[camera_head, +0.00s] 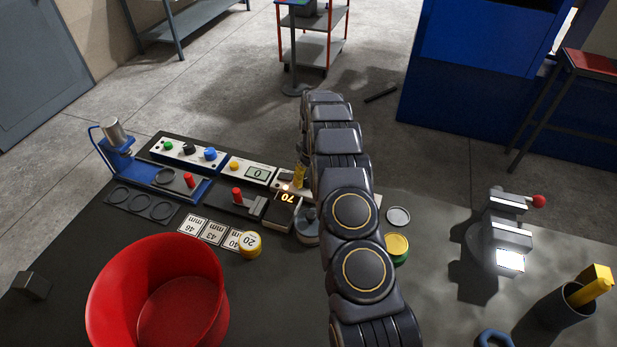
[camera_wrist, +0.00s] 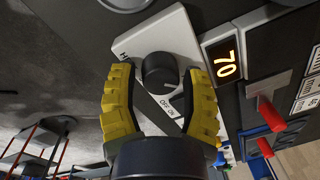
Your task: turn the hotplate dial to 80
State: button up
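The hotplate (camera_wrist: 140,42) is a pale box with a round black dial (camera_wrist: 159,73) and a small OFF-ON switch in the wrist view. Its display (camera_wrist: 224,63) glows orange and reads 70; in the head view the display (camera_head: 288,197) appears upside down. My gripper (camera_wrist: 160,76) has two yellow padded fingers, one on each side of the dial. A gap shows between each finger and the dial, so it is open and holds nothing. In the head view my arm hides most of the hotplate and the dial, and only one yellow finger shows.
Left of the hotplate are a counter box (camera_head: 258,172), a red-handled slide (camera_head: 237,196) and a button panel (camera_head: 190,152). A large red bowl (camera_head: 120,285) stands at the front left. A yellow-lidded tin (camera_head: 397,246) is close to my arm.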

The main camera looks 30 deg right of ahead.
jog(key=c, duration=0.5)
jog(key=shift+m, duration=0.3)
jog(key=shift+c, duration=0.2)
jog(key=m, duration=1.1)
jog(key=shift+s+d+f+t, duration=0.1)
jog(key=shift+s+t, duration=0.05)
jog(key=shift+t, duration=0.15)
jog(key=o, duration=1.1)
